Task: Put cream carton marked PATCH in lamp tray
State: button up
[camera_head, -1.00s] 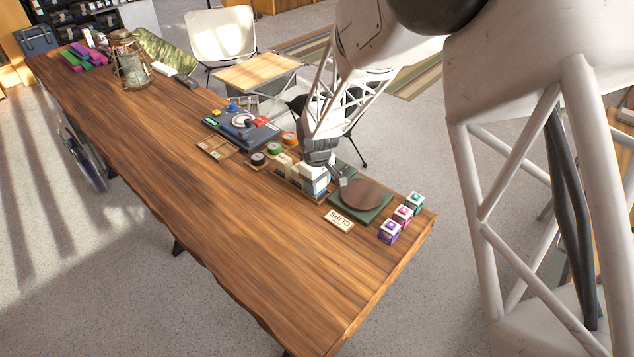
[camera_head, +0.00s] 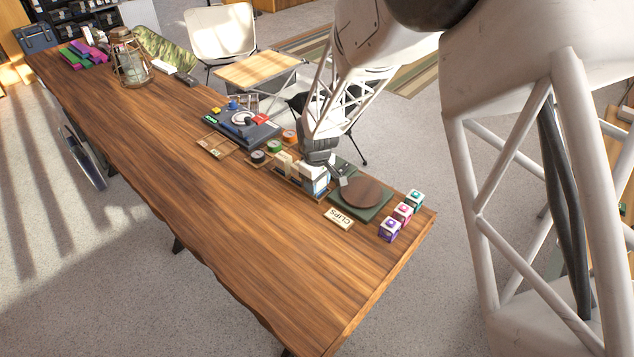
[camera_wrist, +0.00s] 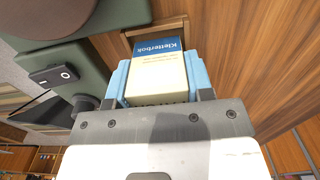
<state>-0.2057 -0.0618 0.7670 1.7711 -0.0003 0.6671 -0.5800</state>
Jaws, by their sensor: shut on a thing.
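My gripper (camera_wrist: 157,80) is shut on a carton (camera_wrist: 157,60) with a cream lower part and a blue band lettered "Kletterbok". The blue fingers press its two sides. I cannot read PATCH on it. In the head view my gripper (camera_head: 315,170) is low over the wooden holder (camera_head: 297,190), at the holder's right end, among cream cartons (camera_head: 285,160). In the wrist view a wooden edge (camera_wrist: 128,42) shows just beyond the carton; whether the carton still touches the holder I cannot tell. No tray here is clearly marked as the lamp tray; a shallow wooden tray (camera_head: 217,146) lies farther left.
A green scale (camera_head: 375,212) with a round brown plate (camera_head: 362,192) stands close right of my gripper. A CLIPS sign (camera_head: 339,218) and three small boxes (camera_head: 402,213) are near. Coloured rolls (camera_head: 274,147), a dark device (camera_head: 240,122) and a lantern (camera_head: 130,62) stand leftward. The front tabletop is clear.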

jog(key=o, duration=1.4)
jog(key=shift+r, duration=4)
